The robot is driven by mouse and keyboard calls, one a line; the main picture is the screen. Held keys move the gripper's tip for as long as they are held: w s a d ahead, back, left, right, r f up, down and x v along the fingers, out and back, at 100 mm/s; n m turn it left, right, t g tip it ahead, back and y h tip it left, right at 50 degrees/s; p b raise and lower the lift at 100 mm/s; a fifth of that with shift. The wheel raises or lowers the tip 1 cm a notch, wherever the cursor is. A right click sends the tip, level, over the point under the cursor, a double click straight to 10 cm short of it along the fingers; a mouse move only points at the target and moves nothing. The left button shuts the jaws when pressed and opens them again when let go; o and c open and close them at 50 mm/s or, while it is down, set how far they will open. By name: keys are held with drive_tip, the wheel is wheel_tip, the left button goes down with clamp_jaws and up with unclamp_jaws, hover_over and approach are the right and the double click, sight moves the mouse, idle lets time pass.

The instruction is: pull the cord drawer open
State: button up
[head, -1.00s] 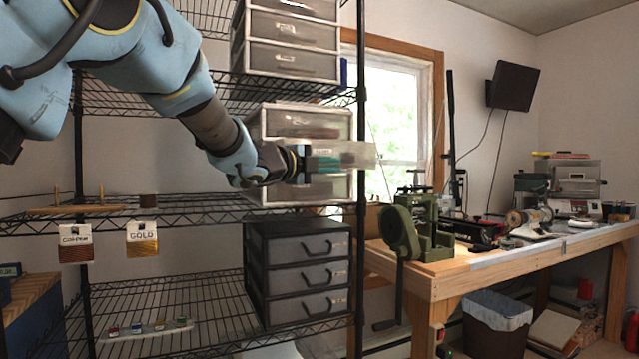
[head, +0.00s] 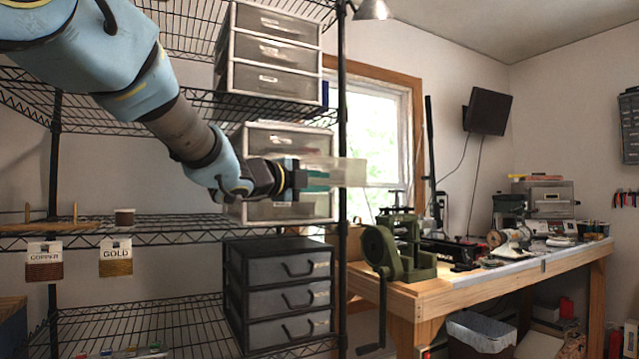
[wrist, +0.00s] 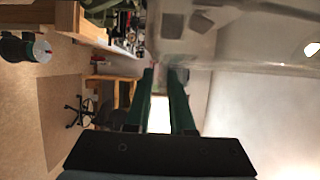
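The white drawer unit (head: 290,138) stands on the wire shelf in the head view. Its middle drawer (head: 350,172), clear plastic, sticks out past the shelf post; its label cannot be read, so I cannot tell whether it is the cord drawer. My gripper (head: 318,180) is at the front of this drawer and hides much of it. In the wrist view the green fingers of my gripper (wrist: 164,75) are close together with a narrow gap, their tips against the cloudy drawer (wrist: 185,35). Whether they clamp a handle is hidden.
A second white drawer unit (head: 275,50) is above and a black drawer unit (head: 285,290) below. The shelf post (head: 342,250) stands close beside the pulled drawer. A green machine (head: 398,245) stands on the wooden workbench (head: 440,295) to the right.

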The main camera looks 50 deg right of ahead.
drive_tip(key=shift+a, duration=0.1)
drive_tip(key=a+b, duration=0.2)
drive_tip(key=a, duration=0.8)
drive_tip(key=shift+s+a, duration=0.15)
drive_tip(key=shift+a, duration=0.2)
